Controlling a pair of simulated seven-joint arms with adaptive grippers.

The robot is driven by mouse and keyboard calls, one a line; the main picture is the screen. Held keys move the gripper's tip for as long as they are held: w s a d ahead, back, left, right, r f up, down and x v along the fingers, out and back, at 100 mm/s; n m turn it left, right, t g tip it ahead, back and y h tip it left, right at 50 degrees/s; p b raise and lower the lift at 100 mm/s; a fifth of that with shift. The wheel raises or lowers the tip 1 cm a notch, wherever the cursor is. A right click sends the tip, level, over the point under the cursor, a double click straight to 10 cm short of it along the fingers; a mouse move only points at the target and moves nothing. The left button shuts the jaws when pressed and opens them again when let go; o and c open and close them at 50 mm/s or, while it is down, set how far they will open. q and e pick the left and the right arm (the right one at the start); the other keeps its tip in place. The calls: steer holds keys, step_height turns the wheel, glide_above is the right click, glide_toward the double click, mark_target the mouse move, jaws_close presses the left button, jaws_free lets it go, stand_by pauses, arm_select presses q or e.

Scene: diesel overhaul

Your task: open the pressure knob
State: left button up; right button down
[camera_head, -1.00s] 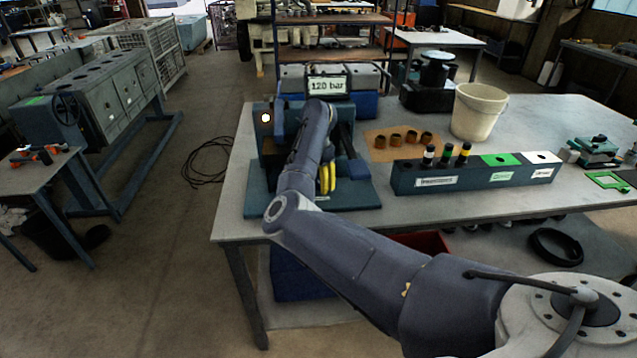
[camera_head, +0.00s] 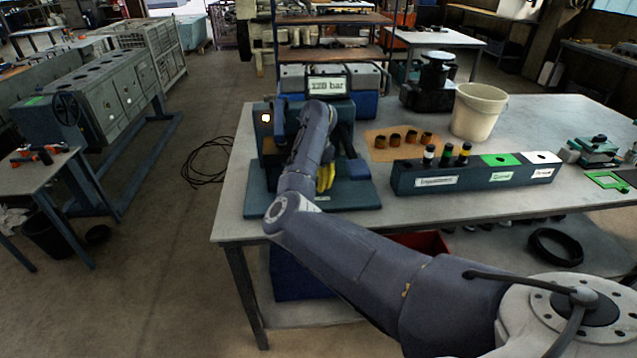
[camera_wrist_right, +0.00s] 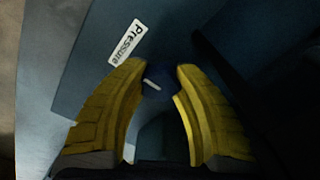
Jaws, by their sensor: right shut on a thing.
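The pressure knob (camera_wrist_right: 158,84) is dark blue with a white pointer line, next to a white "Pressure" label (camera_wrist_right: 126,43) on a dark blue panel in the right wrist view. The pointer line lies at a slant. My right gripper (camera_wrist_right: 161,74) has its yellow fingertips on both sides of the knob and is shut on it. In the head view my right gripper (camera_head: 326,178) is at the test stand (camera_head: 350,195), and my arm hides the knob there. My left gripper is not in view.
A "120 bar" sign (camera_head: 327,86) and a lit round lamp (camera_head: 266,118) are at the stand. A blue rack (camera_head: 475,177) with several cylinders, orange-brown rings (camera_head: 411,137) and a white bucket (camera_head: 478,112) are to the right on the table (camera_head: 540,210).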

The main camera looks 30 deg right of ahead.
steer(key=shift+n, duration=1.5)
steer(key=c, duration=0.9)
jaws_free()
steer(key=shift+m, duration=0.4)
